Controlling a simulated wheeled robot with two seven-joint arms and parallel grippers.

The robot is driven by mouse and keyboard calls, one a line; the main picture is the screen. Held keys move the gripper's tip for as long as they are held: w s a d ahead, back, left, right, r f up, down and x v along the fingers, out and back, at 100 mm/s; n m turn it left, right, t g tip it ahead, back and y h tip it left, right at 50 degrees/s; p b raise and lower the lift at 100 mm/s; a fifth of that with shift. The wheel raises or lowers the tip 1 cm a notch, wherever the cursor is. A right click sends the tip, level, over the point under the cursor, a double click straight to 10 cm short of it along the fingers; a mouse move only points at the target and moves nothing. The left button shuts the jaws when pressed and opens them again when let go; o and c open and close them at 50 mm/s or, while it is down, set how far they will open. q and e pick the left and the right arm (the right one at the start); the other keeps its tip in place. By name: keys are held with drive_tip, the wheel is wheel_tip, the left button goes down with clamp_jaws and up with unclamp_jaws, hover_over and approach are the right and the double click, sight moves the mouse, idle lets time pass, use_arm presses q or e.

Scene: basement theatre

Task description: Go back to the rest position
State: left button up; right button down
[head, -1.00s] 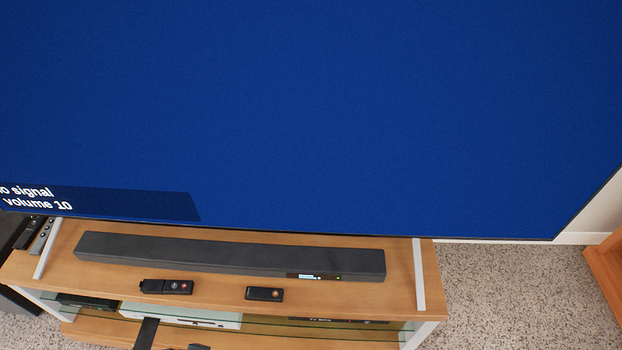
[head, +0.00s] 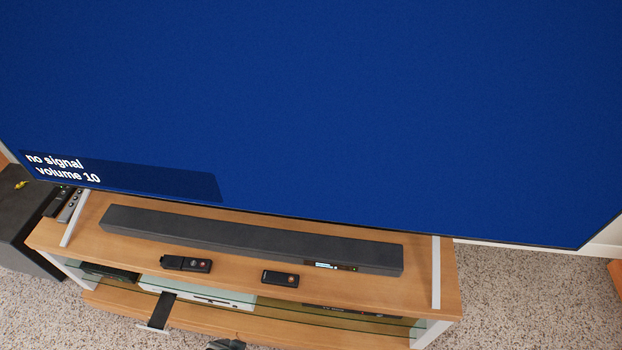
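Neither of my grippers can be made out in the head view, and no arm comes in from either side. A small dark shape (head: 226,344) is cut off by the bottom edge, and I cannot tell what it is. The wooden TV stand (head: 120,247) is below me, with a long dark soundbar (head: 250,240) on its top.
A large TV (head: 330,100) fills the upper view, blue, reading "no signal" and "volume 10". A dark box (head: 22,225) stands at the left. Light devices (head: 205,292) sit on the shelf below. Speckled carpet (head: 520,300) is clear at the right.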

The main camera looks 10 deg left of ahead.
use_arm(q)
drive_tip(key=s+f, duration=0.4)
drive_tip(key=f, duration=0.6)
drive_tip(key=s+f, duration=0.5)
drive_tip(key=f, duration=0.5)
drive_tip(key=shift+s+d+t+h, duration=0.2)
drive_tip(key=shift+d+t+h, duration=0.05)
drive_tip(key=shift+t+h, duration=0.05)
drive_tip(key=shift+f, duration=0.1)
